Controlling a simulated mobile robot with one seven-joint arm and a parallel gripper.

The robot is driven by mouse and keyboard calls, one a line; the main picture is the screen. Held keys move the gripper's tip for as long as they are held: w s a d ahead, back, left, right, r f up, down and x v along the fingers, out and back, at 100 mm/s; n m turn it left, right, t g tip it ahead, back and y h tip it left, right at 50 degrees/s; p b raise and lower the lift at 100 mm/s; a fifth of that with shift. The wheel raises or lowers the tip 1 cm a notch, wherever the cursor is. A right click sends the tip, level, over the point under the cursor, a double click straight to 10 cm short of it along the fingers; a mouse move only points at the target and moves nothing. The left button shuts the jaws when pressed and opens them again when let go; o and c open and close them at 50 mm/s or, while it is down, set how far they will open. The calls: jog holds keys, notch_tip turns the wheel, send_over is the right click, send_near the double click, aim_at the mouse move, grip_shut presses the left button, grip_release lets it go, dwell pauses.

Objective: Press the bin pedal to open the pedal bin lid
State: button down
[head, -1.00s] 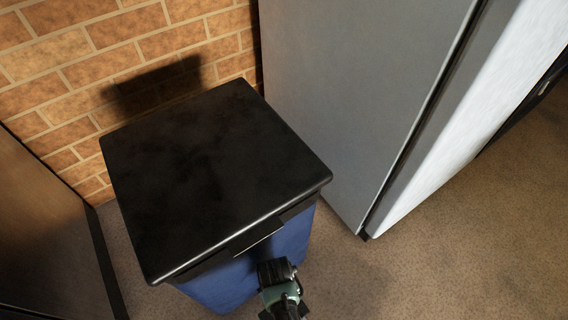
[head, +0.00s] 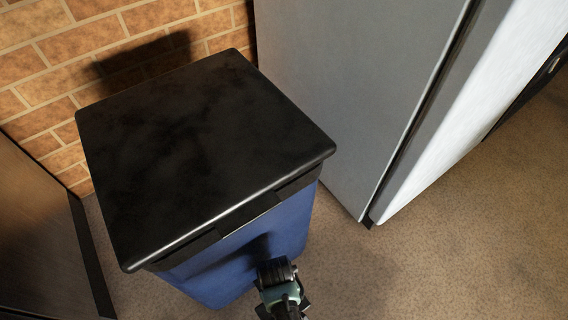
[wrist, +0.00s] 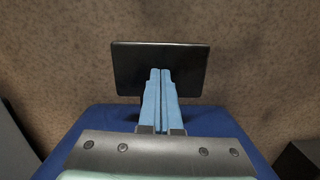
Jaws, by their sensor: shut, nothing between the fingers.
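The pedal bin has a blue body (head: 235,255) and a flat black lid (head: 200,150). The lid looks down over the body, with a dark band under its front edge. In the wrist view, the black rectangular pedal (wrist: 190,65) sticks out over the floor in front of the blue body (wrist: 85,122). My gripper (wrist: 160,72) is shut and empty, its light-blue fingers side by side. The fingertips overlap the pedal's middle in that view; I cannot tell whether they touch it. In the head view, my wrist is low in front of the bin, and the pedal and fingertips are hidden.
A grey cabinet (head: 350,90) stands close to the bin's right. A dark brown panel (head: 35,240) is at the left and a brick wall (head: 60,65) behind. Brown carpet floor (head: 450,240) is clear at the front right.

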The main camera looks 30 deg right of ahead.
notch_tip(320, 180, down, 4)
jog(key=b, duration=0.3)
jog(key=shift+f, duration=0.25)
jog(key=shift+r, duration=0.1)
dwell(0.3)
jog(key=w, duration=0.1)
jog(key=w+r, duration=0.1)
jog(key=w, duration=0.1)
jog(key=shift+p, duration=0.3)
notch_tip(320, 180, up, 13)
jog(key=w+p, duration=0.1)
jog(key=p, duration=0.8)
jog(key=shift+w+p, duration=0.15)
jog(key=shift+p, duration=0.25)
